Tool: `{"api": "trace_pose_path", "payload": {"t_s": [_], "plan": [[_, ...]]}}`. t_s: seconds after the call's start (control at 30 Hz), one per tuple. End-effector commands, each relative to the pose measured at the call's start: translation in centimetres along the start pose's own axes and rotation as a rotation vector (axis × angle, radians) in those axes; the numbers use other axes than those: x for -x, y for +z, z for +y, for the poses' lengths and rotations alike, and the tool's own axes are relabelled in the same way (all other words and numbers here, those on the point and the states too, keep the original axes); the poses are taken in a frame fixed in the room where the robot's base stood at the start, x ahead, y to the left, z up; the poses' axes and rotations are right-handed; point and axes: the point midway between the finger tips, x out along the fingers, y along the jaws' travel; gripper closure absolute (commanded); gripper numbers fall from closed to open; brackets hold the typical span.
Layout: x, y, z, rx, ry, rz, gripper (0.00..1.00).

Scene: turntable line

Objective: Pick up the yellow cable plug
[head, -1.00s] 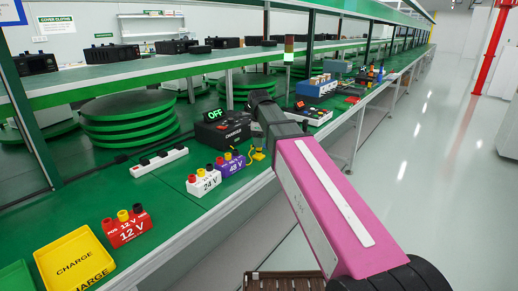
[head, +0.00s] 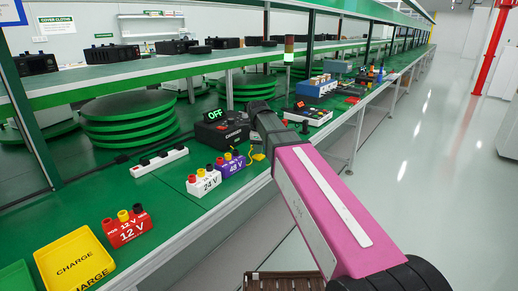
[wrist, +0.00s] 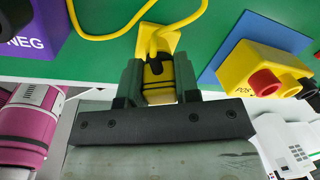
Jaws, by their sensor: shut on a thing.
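The yellow cable plug (wrist: 158,76) with black bands sits between the two fingers of my gripper (wrist: 158,82) in the wrist view. My gripper is shut on it, and a yellow cable (wrist: 110,32) runs from it over the green bench. The gripper's fingers and the plug are largely hidden behind my arm there. I cannot tell whether the plug touches the bench.
A purple 48 V block (head: 231,165) and a white 24 V block (head: 204,182) stand left of my gripper. The black charger (head: 222,132) is behind. A yellow block (wrist: 262,72) on a blue plate is close on the right. A red 12 V block (head: 127,229) and yellow tray (head: 72,232) stand nearer.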

Motion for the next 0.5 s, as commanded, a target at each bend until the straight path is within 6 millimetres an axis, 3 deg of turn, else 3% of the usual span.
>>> {"api": "trace_pose_path", "payload": {"t_s": [0.27,0.5], "plan": [[0.7,0.0,-0.1,0.0,-0.001,0.0,0.92],[3.7,0.1,-0.6,0.0,-0.002,-0.001,0.92]]}}
